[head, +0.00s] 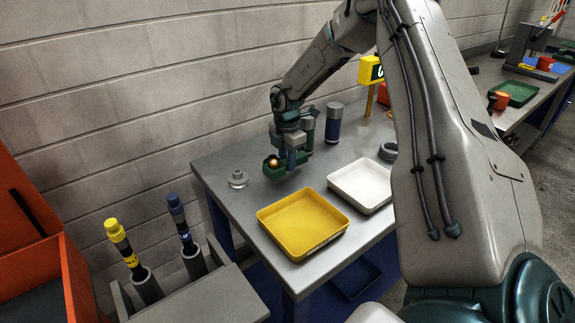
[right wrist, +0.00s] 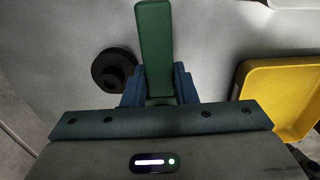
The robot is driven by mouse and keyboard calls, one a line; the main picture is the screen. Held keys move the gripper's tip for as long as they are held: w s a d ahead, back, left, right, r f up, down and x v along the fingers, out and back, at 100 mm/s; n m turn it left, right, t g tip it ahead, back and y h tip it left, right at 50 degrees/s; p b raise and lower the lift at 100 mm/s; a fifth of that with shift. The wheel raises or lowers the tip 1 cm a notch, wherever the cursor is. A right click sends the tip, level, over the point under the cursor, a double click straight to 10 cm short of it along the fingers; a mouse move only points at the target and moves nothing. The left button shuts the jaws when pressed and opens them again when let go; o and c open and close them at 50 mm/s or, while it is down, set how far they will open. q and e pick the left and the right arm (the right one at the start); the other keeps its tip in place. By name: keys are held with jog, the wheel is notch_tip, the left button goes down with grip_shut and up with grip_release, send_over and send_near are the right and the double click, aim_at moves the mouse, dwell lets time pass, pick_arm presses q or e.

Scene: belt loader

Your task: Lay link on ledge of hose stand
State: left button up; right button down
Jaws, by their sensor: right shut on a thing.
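My right gripper (head: 291,157) is above the grey table, near its back left part. It is shut on a green bar-shaped piece (head: 274,173), which I take to be the link. In the right wrist view the green piece (right wrist: 154,45) sticks out between the blue fingers (right wrist: 158,90). The hose stand (head: 205,301), grey with a flat top ledge, is at the lower left. A yellow-topped hose (head: 118,236) and a blue-topped hose (head: 180,219) stand in its tubes. My left gripper is out of view.
A yellow tray (head: 303,224) and a white tray (head: 362,185) lie on the table (head: 215,175). A blue-grey cylinder (head: 333,123) stands behind. An orange bin (head: 40,255) is far left. My right arm hides the table's right part.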

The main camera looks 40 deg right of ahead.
jog(key=shift+d+f+p, duration=0.1)
jog(key=shift+f+p, duration=0.35)
jog(key=shift+f, duration=0.95)
jog(key=shift+f+b, duration=0.1)
jog(key=shift+b, duration=0.25)
jog(key=c, duration=1.5)
grip_release()
